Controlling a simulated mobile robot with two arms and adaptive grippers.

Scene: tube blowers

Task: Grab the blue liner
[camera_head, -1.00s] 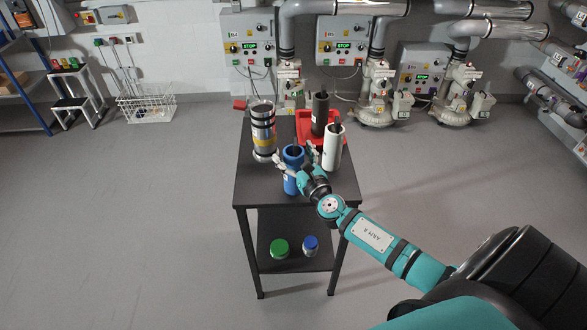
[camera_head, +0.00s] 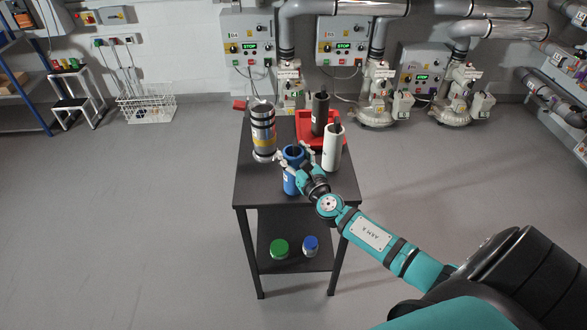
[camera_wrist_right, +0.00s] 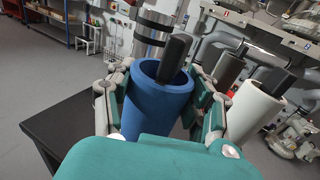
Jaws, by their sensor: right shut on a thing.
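The blue liner (camera_head: 290,181) is an upright blue cylinder with an open top, standing on the dark table (camera_head: 268,190) near its front. A black piece shows inside its mouth. My right gripper (camera_head: 296,163) has its fingers on both sides of the blue liner and is shut on it. In the right wrist view the blue liner (camera_wrist_right: 157,103) sits between the two finger pads of the right gripper (camera_wrist_right: 160,100). My left gripper is not in view.
A silver cylinder with black bands (camera_head: 263,132) stands behind left. A white cylinder (camera_head: 333,148) stands close on the right, and a dark cylinder (camera_head: 320,114) stands by a red tray (camera_head: 308,141). A green-lidded jar (camera_head: 279,248) and a blue-lidded jar (camera_head: 310,244) are on the lower shelf.

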